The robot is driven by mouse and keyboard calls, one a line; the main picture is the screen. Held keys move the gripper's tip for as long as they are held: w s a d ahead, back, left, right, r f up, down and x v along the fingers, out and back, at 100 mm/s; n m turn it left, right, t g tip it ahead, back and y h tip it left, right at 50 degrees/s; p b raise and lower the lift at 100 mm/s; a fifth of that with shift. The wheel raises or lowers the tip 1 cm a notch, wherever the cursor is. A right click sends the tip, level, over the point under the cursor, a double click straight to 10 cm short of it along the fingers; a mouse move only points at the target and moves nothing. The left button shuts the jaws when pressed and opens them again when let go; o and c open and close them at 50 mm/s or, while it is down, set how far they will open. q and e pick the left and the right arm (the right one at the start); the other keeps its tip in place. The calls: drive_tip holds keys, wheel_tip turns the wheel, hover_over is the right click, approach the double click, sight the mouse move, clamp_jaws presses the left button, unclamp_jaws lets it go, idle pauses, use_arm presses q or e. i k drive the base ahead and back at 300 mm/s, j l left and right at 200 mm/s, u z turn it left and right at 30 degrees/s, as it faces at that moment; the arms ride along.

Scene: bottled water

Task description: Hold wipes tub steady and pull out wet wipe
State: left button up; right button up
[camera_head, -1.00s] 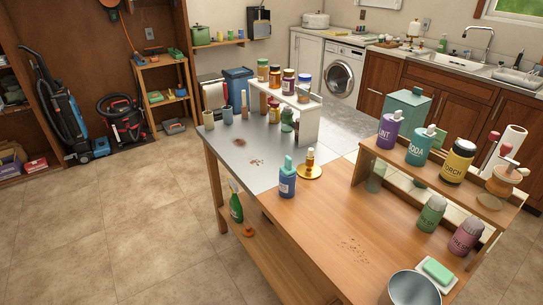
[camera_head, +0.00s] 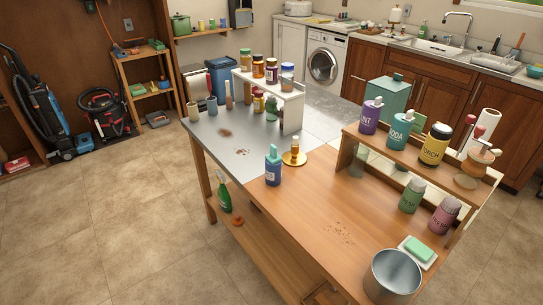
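I cannot pick out a wipes tub or a wet wipe for certain in the head view. Several labelled containers stand on the small wooden shelf (camera_head: 455,180) at the right of the table: a purple one (camera_head: 371,116), a teal one (camera_head: 399,131) and a yellow one (camera_head: 435,146). A green jar (camera_head: 412,196) and a mauve jar (camera_head: 444,215) stand below them. A blue bottle (camera_head: 273,168) stands upright near the table's middle. Neither of my grippers is in view.
The long table (camera_head: 300,215) has a metal part and a wooden part, with brown crumbs on both. A metal bucket (camera_head: 393,277) and a green soap bar (camera_head: 419,249) are at its near right. A white riser (camera_head: 292,112) holds several jars. Open tiled floor (camera_head: 110,230) lies left.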

sight(273, 158)
drive_tip(key=i+j+z, duration=0.1)
drive_tip(key=z, duration=0.3)
drive_tip(key=j+z, duration=0.1)
drive_tip(key=z, duration=0.25)
drive_tip(key=i+j+z, duration=0.1)
drive_tip(key=z, duration=0.3)
drive_tip(key=i+j+z, duration=0.1)
drive_tip(key=j+z, duration=0.15)
drive_tip(key=j, duration=0.2)
drive_tip(key=j+z, duration=0.45)
drive_tip(key=j, duration=1.75)
